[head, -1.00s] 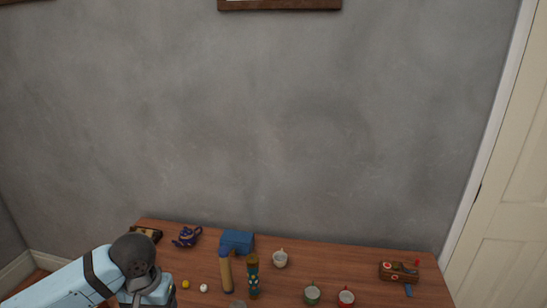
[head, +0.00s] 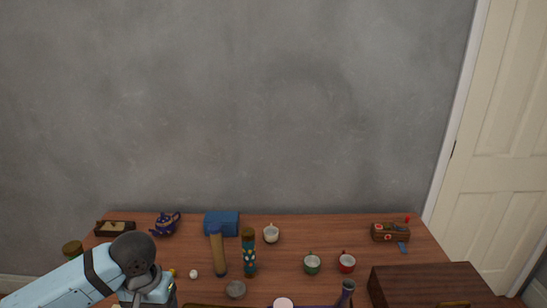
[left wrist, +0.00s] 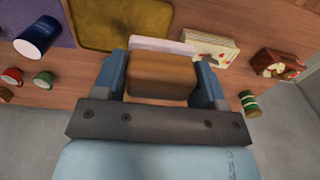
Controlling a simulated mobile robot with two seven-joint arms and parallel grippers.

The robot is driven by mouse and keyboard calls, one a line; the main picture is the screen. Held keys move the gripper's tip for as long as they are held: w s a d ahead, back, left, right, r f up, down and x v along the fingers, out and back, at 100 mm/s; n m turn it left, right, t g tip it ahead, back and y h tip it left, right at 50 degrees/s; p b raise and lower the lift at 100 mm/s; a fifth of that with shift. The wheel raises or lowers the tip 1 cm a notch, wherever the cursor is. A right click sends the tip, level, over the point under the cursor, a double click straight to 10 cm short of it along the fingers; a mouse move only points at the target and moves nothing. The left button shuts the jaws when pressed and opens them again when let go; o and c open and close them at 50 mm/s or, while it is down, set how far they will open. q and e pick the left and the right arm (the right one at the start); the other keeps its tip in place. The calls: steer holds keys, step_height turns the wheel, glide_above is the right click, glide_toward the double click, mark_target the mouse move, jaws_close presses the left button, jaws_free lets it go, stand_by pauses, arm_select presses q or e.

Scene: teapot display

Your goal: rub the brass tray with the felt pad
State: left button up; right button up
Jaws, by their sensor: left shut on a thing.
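The felt pad is a brown wooden block (left wrist: 162,75) with a pale felt face (left wrist: 163,46). My left gripper (left wrist: 162,70) is shut on the block in the left wrist view, one finger on each side. The brass tray (left wrist: 105,22) is a dull gold square just beyond the pad; the pad overlaps its edge in the picture, and I cannot tell whether they touch. In the head view only a strip of the tray (head: 205,305) shows at the bottom edge. My left arm there hides the pad. My right gripper is in neither view.
A pale box (left wrist: 208,46) lies on the other side.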

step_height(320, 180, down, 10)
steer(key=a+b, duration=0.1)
steer(key=b, duration=1.1)
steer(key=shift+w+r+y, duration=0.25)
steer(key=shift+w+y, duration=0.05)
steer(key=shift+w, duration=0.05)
